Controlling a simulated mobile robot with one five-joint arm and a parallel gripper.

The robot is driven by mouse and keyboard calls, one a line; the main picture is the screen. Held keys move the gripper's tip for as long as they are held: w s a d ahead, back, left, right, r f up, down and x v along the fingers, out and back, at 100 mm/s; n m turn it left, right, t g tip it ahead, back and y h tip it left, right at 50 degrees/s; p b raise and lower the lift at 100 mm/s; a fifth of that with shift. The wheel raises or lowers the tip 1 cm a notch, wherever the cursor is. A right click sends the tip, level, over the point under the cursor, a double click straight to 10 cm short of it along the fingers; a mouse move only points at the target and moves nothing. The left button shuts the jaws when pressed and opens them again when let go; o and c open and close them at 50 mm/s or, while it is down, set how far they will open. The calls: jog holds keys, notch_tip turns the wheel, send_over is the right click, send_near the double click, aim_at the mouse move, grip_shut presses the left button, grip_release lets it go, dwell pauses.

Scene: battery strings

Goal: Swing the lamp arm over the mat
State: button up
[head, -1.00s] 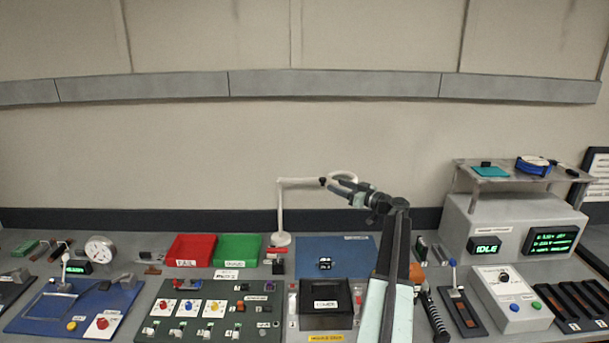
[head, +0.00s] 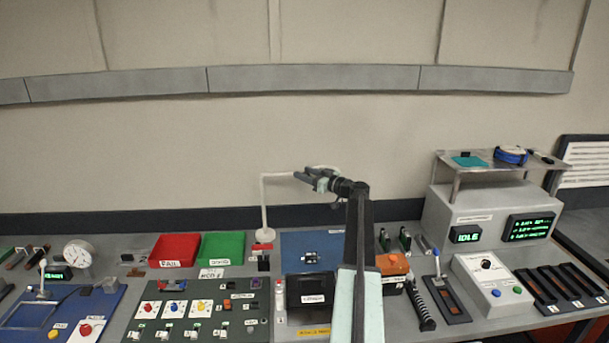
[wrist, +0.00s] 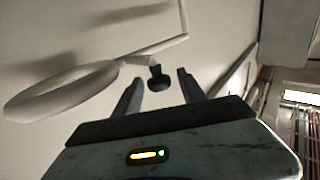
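The white lamp has an upright post (head: 264,212) behind the blue mat (head: 298,239), on its left side. Its thin arm (head: 278,175) runs right from the post top, and the ring-shaped head is mostly hidden behind my gripper (head: 302,177) in the head view. In the wrist view the lamp's ring (wrist: 62,92) is at left. A dark knob (wrist: 158,80) hangs from the lamp arm's joint. My gripper (wrist: 160,75) is open, with the knob showing between its two fingertips; I cannot tell whether either finger touches it.
A small dark item (head: 311,257) lies on the mat. Red (head: 173,251) and green (head: 222,250) bins stand left of the lamp base. A black device (head: 310,299) stands in front of the mat. A grey cabinet (head: 470,218) with a shelf stands at right.

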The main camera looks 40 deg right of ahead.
grip_shut()
dwell(1.3)
